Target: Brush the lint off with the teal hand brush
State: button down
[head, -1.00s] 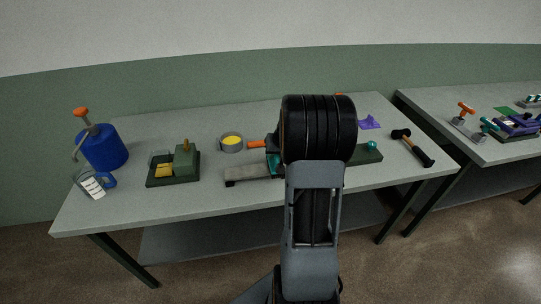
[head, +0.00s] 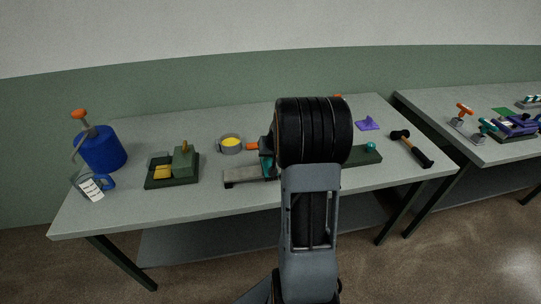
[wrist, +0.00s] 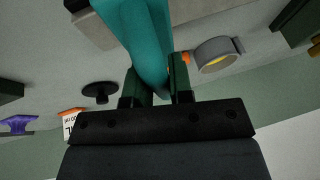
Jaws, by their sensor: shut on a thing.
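The teal hand brush (wrist: 148,40) fills the top middle of the wrist view. My gripper (wrist: 156,86) is shut on it, with a dark finger on each side. In the head view a little teal (head: 268,168) shows beside my arm, above the right end of a long grey block (head: 243,176). The grey block also shows in the wrist view (wrist: 93,28), partly behind the brush. My arm hides most of the brush in the head view. I cannot make out lint, nor whether the brush touches the block.
A round tin with yellow inside (head: 230,145) and an orange-ended part (head: 252,146) are close behind the block. A black mallet (head: 412,149) and purple piece (head: 367,124) lie right.

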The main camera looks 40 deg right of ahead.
jog(key=shift+s+d+b, duration=0.25)
jog(key=shift+s+d, duration=0.05)
jog(key=shift+d, duration=0.25)
jog(key=shift+s+d+b, duration=0.25)
jog(key=shift+d, duration=0.3)
jog(key=shift+r, duration=0.1)
jog(key=shift+w+a, duration=0.1)
jog(key=shift+a, duration=0.05)
jog(key=shift+w+a, duration=0.25)
jog(key=shift+a, duration=0.25)
jog(key=shift+w+a, duration=0.2)
jog(key=shift+a, duration=0.25)
jog(key=shift+f, duration=0.2)
jog(key=shift+r, duration=0.15)
jog(key=shift+r+p, duration=1.6)
jog(key=shift+r, duration=0.8)
